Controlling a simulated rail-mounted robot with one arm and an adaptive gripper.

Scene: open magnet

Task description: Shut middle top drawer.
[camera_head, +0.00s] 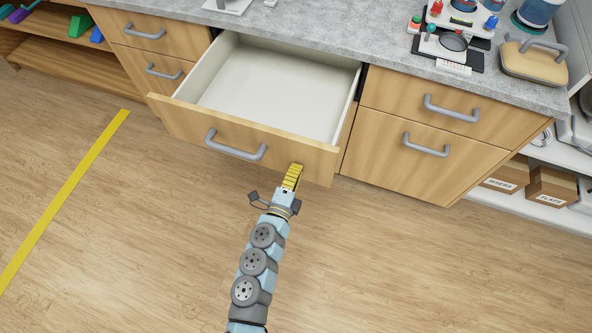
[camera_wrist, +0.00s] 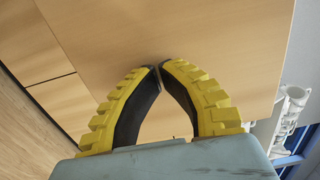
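The middle top drawer (camera_head: 243,138) is pulled well out from under the counter, with an empty white inside. Its wooden front has a grey bar handle (camera_head: 235,146). My gripper (camera_head: 294,172) is at the right part of the drawer front, to the right of the handle. In the wrist view, the yellow fingers (camera_wrist: 159,68) come together at their tips with nothing between them. The wooden drawer front (camera_wrist: 190,30) fills much of that view just beyond the tips. I cannot tell whether the tips touch it.
The grey countertop (camera_head: 385,58) runs above, with a microscope-like device (camera_head: 453,42) and a tan case (camera_head: 533,65) at the right. Closed drawers (camera_head: 422,108) stand right of the open one, and others (camera_head: 155,35) left. The floor (camera_head: 400,260) in front is clear.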

